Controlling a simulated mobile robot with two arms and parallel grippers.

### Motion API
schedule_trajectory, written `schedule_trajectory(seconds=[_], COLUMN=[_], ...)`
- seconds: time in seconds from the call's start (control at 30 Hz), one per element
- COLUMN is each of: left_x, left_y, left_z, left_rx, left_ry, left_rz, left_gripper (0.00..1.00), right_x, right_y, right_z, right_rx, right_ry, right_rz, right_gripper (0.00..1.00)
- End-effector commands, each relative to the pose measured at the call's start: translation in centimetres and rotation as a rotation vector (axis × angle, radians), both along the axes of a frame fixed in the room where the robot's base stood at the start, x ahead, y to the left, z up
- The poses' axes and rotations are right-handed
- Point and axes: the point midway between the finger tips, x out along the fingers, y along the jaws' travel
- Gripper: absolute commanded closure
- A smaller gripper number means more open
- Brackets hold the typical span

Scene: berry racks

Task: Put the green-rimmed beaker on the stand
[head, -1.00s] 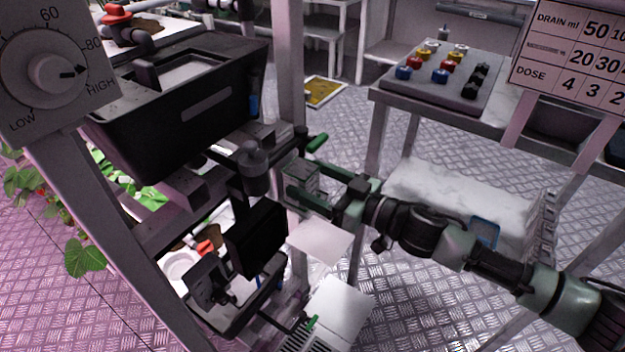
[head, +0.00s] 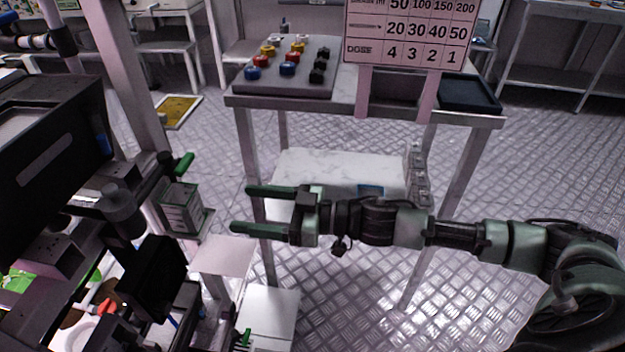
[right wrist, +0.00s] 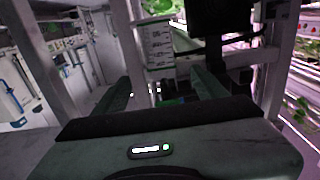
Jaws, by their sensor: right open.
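The beaker (head: 183,208) is a clear, square vessel with dark markings and a green edge. It stands upright beside the rack post at left in the head view, and its marked face shows in the right wrist view (right wrist: 157,45). It appears to rest on a small flat support, which I take for the stand; the contact underneath is hard to see. My right gripper (head: 243,209) is open and empty, to the right of the beaker and apart from it. Its open fingers also show in the right wrist view (right wrist: 165,90). My left gripper is not in view.
White square plates (head: 222,256) lie below the beaker. The rack post (head: 140,85) and a black box (head: 155,275) crowd the left. A bench holds a knob board (head: 285,75) and a dark tray (head: 467,92). Open floor (head: 350,290) lies below my right arm.

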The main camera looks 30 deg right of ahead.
Motion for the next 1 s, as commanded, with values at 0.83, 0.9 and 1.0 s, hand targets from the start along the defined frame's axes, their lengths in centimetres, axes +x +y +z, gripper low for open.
schedule_trajectory(seconds=[0.83,0.9,1.0], left_x=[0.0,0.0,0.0], left_y=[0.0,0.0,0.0], left_z=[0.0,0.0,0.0], left_rx=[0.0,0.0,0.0], left_ry=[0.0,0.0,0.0], left_rz=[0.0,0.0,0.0], left_gripper=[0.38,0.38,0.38], right_x=[-18.7,-21.4,-23.6], right_y=[-9.2,-10.0,-10.5], right_z=[-19.9,-20.7,-21.2], right_rx=[-0.631,-0.681,-0.718], right_ry=[0.909,0.993,1.058], right_rz=[-0.749,-0.739,-0.728], right_gripper=[0.28,0.28,0.28])
